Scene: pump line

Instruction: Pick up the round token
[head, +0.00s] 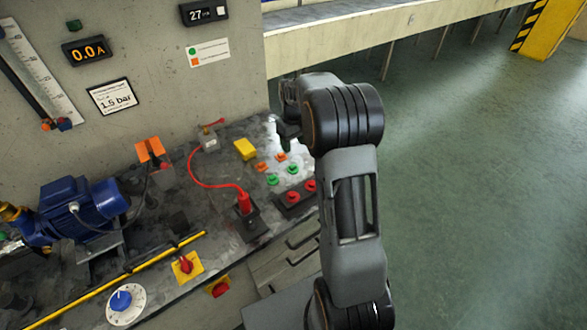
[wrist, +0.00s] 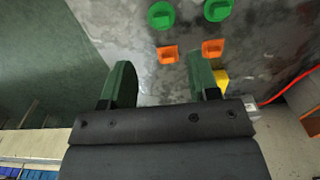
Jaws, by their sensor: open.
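Two green round tokens with raised grips lie on the grey bench top, one (head: 272,180) nearer and one (head: 293,169) to its right. In the wrist view they show at the top edge, one (wrist: 161,14) ahead of the gap between my fingers and the other (wrist: 217,9) to its right. Two orange square tokens (wrist: 168,54) (wrist: 213,48) lie closer to my fingers in that view. My gripper (wrist: 160,75) is open and empty, above the bench. In the head view my gripper (head: 288,132) is partly hidden by my arm.
A yellow block (head: 245,149) sits left of the tokens; a dark block with red knobs (head: 292,197) stands on their near side. A red cable (head: 192,172) runs to a socket. A blue motor (head: 85,205) is farther left. The floor at right is clear.

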